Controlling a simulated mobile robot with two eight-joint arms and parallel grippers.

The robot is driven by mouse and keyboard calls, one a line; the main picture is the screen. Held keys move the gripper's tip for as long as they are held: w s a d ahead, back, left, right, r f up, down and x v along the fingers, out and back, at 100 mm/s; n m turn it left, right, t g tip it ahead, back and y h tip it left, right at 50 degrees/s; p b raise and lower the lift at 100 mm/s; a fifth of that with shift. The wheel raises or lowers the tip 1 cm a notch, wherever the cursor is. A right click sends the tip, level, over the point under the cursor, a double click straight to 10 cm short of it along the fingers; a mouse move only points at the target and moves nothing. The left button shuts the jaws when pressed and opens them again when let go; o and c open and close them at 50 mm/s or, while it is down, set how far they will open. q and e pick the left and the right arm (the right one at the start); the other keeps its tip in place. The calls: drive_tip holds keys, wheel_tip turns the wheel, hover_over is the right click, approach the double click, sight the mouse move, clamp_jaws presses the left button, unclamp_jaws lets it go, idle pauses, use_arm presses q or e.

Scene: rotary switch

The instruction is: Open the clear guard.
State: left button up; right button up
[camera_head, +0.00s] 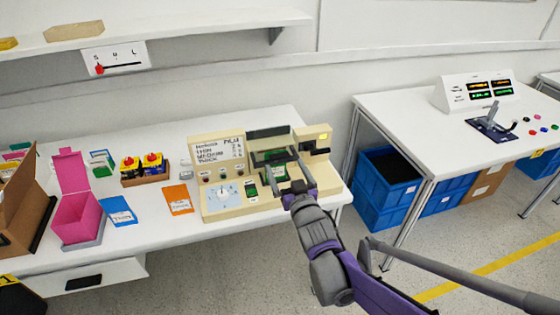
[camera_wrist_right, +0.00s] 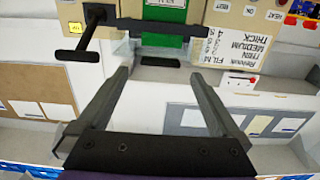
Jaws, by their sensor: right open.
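The beige machine (camera_head: 222,206) stands on the white table, with a printed panel, a dial and a green area behind the guard. The clear guard is hard to make out; faint see-through edges (camera_wrist_right: 122,47) show beside a black bar (camera_wrist_right: 160,27) in the right wrist view, where the machine appears upside down. My right gripper (camera_head: 280,160) is in front of the machine's green area and hides part of it. In the wrist view my right gripper (camera_wrist_right: 160,76) is open and empty, its fingertips just short of the black bar. My left gripper is not in view.
A black T-shaped lever (camera_wrist_right: 80,48) sticks out beside the guard. An orange card (camera_head: 178,199), a blue card (camera_head: 118,211) and a pink box (camera_head: 78,213) lie to the left. Blue crates (camera_head: 388,190) stand under the second table at right.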

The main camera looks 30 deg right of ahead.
sight(281, 158)
drive_tip(key=shift+x, duration=2.3)
drive_tip(key=shift+c, duration=0.2)
clamp_jaws()
